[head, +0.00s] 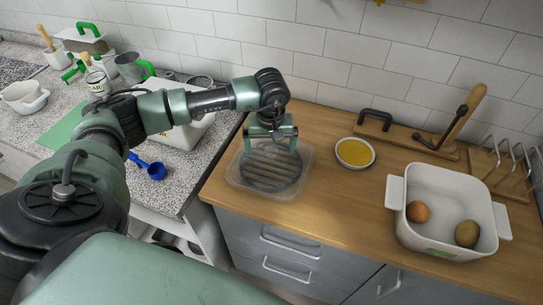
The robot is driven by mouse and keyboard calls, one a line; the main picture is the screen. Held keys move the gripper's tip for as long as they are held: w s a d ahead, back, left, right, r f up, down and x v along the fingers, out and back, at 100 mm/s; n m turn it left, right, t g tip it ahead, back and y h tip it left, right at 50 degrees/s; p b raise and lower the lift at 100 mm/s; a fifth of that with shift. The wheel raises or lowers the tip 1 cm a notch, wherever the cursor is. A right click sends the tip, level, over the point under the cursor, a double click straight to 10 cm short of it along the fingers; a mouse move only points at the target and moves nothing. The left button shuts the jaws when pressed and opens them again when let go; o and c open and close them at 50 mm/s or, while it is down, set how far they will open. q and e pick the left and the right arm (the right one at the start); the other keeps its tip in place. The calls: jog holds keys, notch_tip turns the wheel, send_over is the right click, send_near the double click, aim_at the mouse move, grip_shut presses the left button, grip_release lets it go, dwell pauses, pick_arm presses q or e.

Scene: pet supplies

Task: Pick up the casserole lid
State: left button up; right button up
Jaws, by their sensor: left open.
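What looks like the casserole lid (264,178) is a clear, rounded-square piece on the wooden counter, left of centre. A dark, round, slatted shape shows through or within it; I cannot tell if it is a separate thing. My left gripper (271,148) points down over the back part of the lid, with its fingers apart. I cannot tell whether the fingers touch it. The white casserole (448,236) with side handles stands at the right and holds two roundish brown things. My right gripper is not in view.
A small bowl of yellow contents (355,153) stands right of the lid. A board with a black handle (375,121) and a wire rack (508,165) are by the wall. A blue scoop (155,171) lies on the speckled counter. The wood between lid and casserole is clear.

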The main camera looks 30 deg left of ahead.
pick_arm(q)
jog(key=shift+w+f, duration=0.1)
jog(key=shift+f, duration=0.8)
jog(key=shift+r, duration=0.1)
grip_shut()
